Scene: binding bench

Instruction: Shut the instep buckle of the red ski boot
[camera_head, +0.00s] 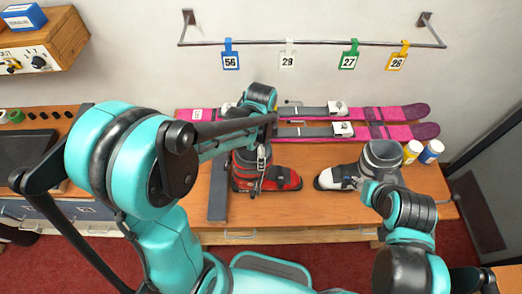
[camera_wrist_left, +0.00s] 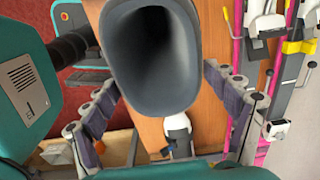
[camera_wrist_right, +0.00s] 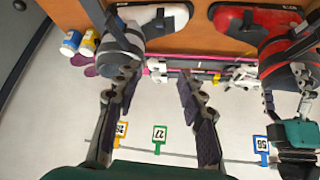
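The red ski boot (camera_head: 268,178) stands on the bench with its toe to the right. Its dark grey cuff (camera_wrist_left: 155,60) fills the middle of the left wrist view. My left gripper (camera_head: 260,165) points down over the boot at the front of the cuff. Its fingers are spread, one on each side of the cuff in the left wrist picture; contact cannot be told. The instep buckle is mostly hidden behind this gripper. The boot also shows in the right wrist view (camera_wrist_right: 262,24). My right gripper (camera_wrist_right: 158,80) is open and empty, near the white boot's cuff.
A white boot with a grey cuff (camera_head: 382,158) stands to the right, its toe toward the red boot. Pink skis (camera_head: 375,113) lie behind both boots. Yellow and blue pots (camera_head: 431,150) stand at the right edge. Numbered tags (camera_head: 288,60) hang from a wall rail.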

